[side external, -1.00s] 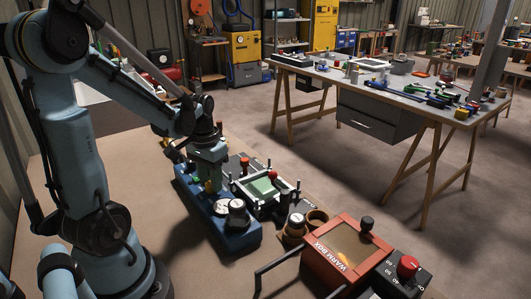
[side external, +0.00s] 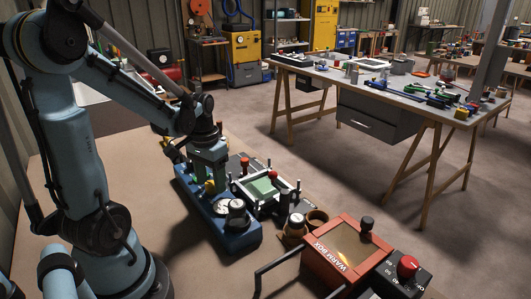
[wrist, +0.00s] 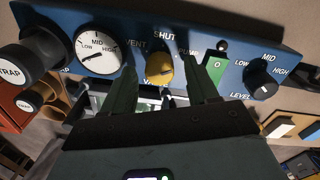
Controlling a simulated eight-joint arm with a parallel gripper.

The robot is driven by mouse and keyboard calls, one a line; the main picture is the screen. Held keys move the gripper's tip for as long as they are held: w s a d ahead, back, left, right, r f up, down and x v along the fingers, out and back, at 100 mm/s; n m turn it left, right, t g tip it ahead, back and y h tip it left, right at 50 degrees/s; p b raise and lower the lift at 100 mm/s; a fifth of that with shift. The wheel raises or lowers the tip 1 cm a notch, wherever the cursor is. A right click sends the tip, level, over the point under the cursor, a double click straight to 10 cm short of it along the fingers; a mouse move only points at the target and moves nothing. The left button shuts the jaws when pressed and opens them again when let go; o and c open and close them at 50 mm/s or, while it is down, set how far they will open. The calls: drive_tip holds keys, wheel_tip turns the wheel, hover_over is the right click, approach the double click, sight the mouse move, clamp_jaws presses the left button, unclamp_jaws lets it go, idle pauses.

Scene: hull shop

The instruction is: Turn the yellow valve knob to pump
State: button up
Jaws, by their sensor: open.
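The yellow valve knob (wrist: 159,69) sits on the blue panel (wrist: 60,20) in the wrist view, with VENT to its left, SHUT above it and PUMP to its right. I cannot clearly read where it points. My gripper (wrist: 160,66) is open, with one green finger on each side of the knob. No firm contact shows, and a finger partly covers the PUMP label. In the side view my gripper (side external: 209,180) is over the blue panel (side external: 235,239), and the yellow knob (side external: 210,187) shows small beside its fingers.
The panel also carries a white gauge (wrist: 97,47), a black TRAP cap (wrist: 20,70), a green plate (wrist: 216,68) close to my right finger, and a black LEVEL knob (wrist: 262,82). In the side view a clamp frame (side external: 264,187) and an orange warm box (side external: 345,250) stand nearby.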

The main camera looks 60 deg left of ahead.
sight(211, 182)
wheel_tip(211, 182, up, 12)
drive_tip(key=shift+a, duration=0.15)
idle(0.5)
drive_tip(key=w+d+f+m+t, duration=0.1)
drive_tip(key=d+f+m+t, duration=0.1)
drive_tip(key=d, duration=0.6)
drive_tip(key=w+d+f+m+t, duration=0.1)
drive_tip(key=w+d+m+t, duration=0.1)
drive_tip(key=d+t, duration=0.3)
drive_tip(key=d, duration=0.4)
drive_tip(key=shift+w+f, duration=0.3)
drive_tip(key=shift+f, duration=0.1)
